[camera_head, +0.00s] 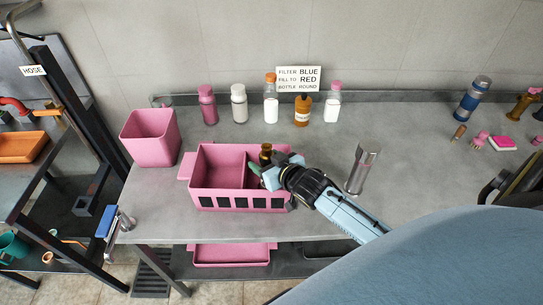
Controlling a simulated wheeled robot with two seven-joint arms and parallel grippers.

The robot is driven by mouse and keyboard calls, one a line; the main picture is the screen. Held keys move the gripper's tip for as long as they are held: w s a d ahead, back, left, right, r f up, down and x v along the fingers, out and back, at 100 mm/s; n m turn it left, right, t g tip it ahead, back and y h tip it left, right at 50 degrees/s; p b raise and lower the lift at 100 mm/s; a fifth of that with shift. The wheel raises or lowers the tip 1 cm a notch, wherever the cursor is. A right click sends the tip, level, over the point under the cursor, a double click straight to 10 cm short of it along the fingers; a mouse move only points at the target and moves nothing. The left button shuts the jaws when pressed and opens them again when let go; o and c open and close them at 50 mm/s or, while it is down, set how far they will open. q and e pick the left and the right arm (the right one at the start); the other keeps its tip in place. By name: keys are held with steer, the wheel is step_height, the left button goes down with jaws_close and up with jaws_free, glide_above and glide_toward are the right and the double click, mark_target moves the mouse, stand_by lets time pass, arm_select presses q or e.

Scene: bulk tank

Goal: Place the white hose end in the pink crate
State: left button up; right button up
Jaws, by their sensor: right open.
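The pink crate (240,201) stands on the grey worktop (210,228) near its front edge, with a slotted front wall and a divider inside. My right gripper (264,172) is over the right part of the crate, with its arm coming in from the lower right. It is open. A small amber, dark-topped item (266,150) and a green piece (254,168) show beside the gripper in the crate; the gripper partly hides that compartment. I cannot make out a white hose end. My left gripper is not in view.
A taller pink bin (150,137) stands left of the crate. Several bottles and a sign (298,78) line the back. A metal cylinder (361,168) stands to the right of the gripper. A "HOSE" label (33,71) hangs at the far left. The worktop's right middle is mostly clear.

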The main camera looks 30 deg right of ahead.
steer(key=r+p+v, duration=0.1)
steer(key=v, duration=1.1)
steer(key=shift+r, duration=0.1)
